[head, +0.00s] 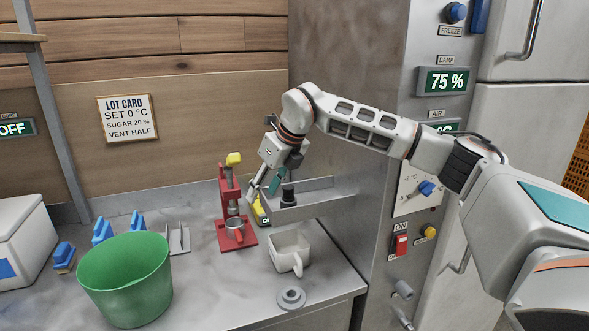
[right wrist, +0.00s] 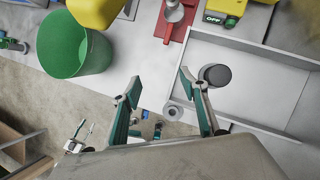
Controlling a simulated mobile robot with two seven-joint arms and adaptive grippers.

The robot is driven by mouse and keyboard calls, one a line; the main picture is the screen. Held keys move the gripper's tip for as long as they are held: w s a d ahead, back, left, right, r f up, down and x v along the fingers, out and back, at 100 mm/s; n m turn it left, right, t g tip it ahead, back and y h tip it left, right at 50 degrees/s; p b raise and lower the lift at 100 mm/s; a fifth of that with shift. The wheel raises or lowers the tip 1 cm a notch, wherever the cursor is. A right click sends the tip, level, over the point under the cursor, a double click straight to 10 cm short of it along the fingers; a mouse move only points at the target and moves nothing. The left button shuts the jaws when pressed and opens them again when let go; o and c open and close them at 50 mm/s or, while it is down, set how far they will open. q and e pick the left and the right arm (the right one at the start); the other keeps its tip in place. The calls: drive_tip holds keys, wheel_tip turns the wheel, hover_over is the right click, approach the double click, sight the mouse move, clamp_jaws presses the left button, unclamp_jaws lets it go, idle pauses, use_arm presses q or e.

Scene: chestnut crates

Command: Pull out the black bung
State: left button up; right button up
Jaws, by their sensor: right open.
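The black bung (head: 288,194) stands upright in a shallow grey tray (head: 320,205) at the back of the counter, beside the steel column. In the right wrist view the bung (right wrist: 217,75) shows from above as a dark round top, just right of the right-hand finger and outside the jaws. What lies under the bung is hidden. My right gripper (head: 265,189) points down at the left of the bung, open and empty. Its two fingers with teal pads also show in the right wrist view (right wrist: 159,88). My left gripper is in neither view.
A red press (head: 224,190) and a yellow device (head: 260,211) stand close left of the bung. A white handled vessel (head: 283,246) and a grey ring (head: 291,298) are in front. A green bucket (head: 125,280) stands at the left. Counter between bucket and ring is clear.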

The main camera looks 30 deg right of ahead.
wheel_tip(320, 180, up, 4)
drive_tip(key=f+m+h, duration=0.1)
drive_tip(key=m+h, duration=0.1)
hover_over(288, 187)
drive_tip(key=s, duration=0.3)
drive_tip(key=shift+p+x, duration=0.45)
drive_tip(key=shift+x, duration=3.15)
drive_tip(key=shift+w+d, duration=0.1)
clamp_jaws()
drive_tip(key=shift+r, duration=0.65)
